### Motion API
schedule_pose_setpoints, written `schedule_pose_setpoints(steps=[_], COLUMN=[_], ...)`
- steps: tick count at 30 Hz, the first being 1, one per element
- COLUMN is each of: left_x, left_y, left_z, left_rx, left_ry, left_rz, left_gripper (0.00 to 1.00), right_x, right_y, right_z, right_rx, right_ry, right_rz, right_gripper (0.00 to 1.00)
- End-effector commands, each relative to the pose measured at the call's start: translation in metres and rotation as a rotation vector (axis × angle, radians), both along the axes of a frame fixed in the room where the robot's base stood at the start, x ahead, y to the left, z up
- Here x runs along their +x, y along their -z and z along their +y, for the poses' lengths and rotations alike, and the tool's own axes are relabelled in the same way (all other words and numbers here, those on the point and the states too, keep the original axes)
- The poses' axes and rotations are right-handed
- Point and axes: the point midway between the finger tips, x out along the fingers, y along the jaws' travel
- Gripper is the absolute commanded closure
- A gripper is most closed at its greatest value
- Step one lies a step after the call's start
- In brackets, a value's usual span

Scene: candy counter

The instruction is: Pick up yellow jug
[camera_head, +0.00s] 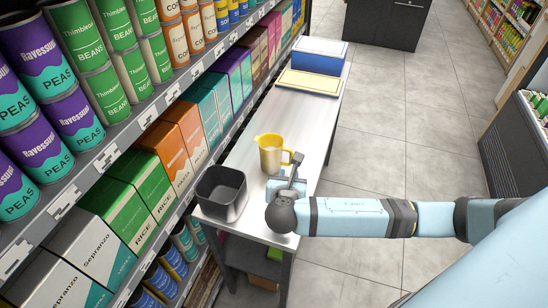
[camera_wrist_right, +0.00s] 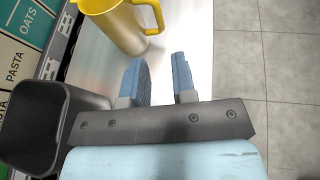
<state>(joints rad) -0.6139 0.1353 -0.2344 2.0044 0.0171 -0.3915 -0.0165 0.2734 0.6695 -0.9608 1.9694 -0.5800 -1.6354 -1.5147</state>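The yellow jug (camera_head: 269,152) stands upright on the white table (camera_head: 300,125) in the head view, its handle toward the right. Its lower body looks metallic and the rim and handle are yellow. The jug also shows at the top of the right wrist view (camera_wrist_right: 122,27). My right gripper (camera_head: 290,165) is just in front of the jug, at the handle side. In the right wrist view, its two blue fingers (camera_wrist_right: 160,75) are apart with bare table between them, below the jug's handle and not touching it. My left gripper is not in view.
A dark open bin (camera_head: 222,193) stands on the table left of my right gripper; it also shows in the wrist view (camera_wrist_right: 35,125). A blue box (camera_head: 318,56) and a yellow box (camera_head: 309,83) lie at the far end. Stocked shelves line the left; floor is open right.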

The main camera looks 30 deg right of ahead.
Motion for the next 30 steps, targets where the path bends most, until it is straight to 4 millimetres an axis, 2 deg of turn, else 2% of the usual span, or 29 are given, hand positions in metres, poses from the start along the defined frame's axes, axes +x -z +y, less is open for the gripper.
schedule_pose_setpoints(steps=[3,9,14,24,30], left_x=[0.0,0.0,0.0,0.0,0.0], left_y=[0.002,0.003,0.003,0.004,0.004], left_z=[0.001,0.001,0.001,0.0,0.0], left_rx=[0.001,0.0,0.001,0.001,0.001], left_ry=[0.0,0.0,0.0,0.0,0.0], left_rz=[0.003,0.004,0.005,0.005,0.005], left_gripper=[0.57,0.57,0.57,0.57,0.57], right_x=[0.019,0.041,0.047,0.08,0.083], right_y=[0.009,0.021,0.024,0.042,0.044], right_z=[-0.015,-0.031,-0.036,-0.061,-0.062], right_rx=[0.0,0.003,0.005,0.005,0.007], right_ry=[0.003,0.002,0.002,0.002,0.0], right_rz=[-0.002,-0.002,-0.001,-0.001,-0.002], right_gripper=[0.75,0.75,0.75,0.75,0.75])
